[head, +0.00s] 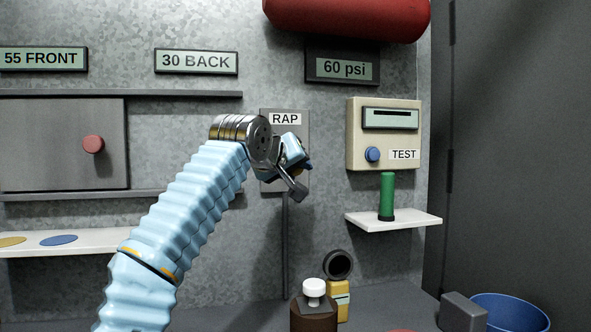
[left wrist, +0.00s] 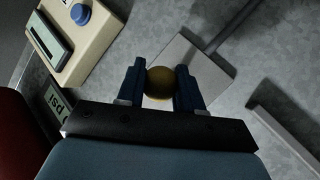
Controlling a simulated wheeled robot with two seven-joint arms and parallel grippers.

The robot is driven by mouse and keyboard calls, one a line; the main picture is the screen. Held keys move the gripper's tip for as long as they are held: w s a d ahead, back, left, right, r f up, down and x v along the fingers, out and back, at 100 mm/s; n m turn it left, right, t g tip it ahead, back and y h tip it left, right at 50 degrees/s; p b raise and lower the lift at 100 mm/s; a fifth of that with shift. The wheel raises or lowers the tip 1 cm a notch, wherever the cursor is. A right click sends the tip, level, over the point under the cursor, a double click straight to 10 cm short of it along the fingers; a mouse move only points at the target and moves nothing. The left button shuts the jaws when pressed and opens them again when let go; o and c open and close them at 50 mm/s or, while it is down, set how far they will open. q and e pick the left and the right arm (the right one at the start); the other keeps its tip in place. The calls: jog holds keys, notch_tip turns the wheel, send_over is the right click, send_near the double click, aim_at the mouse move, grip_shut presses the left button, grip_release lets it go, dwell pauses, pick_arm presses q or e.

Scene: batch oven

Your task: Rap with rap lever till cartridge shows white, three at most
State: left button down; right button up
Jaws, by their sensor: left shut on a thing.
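The RAP panel (head: 270,183) is a grey plate on the metal wall, with a rod running down from it. My left gripper (head: 296,168) is in front of this panel, and the arm hides much of it. In the left wrist view the fingers of my left gripper (left wrist: 161,88) are shut on a round yellowish knob (left wrist: 160,80), which I take for the end of the rap lever. The pale panel (left wrist: 195,65) lies behind it. I cannot tell which object is the cartridge, and no white indication shows clearly. My right gripper is not in view.
Right of the panel are a TEST box (head: 355,130) and a green cylinder (head: 387,195) on a white shelf (head: 420,219). Below stand a brown bottle (head: 312,318), a yellow object (head: 341,305) with a dark round ring, and a blue tub (head: 520,312). A red tank (head: 345,15) hangs above.

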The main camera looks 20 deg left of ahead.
pick_arm(q)
jog(key=c, duration=0.7)
grip_release()
jog(key=b+v, duration=0.1)
jog(key=v, duration=1.2)
jog(key=shift+s+r+b, duration=0.15)
jog(key=shift+s+b, duration=0.2)
jog(key=shift+b, duration=0.05)
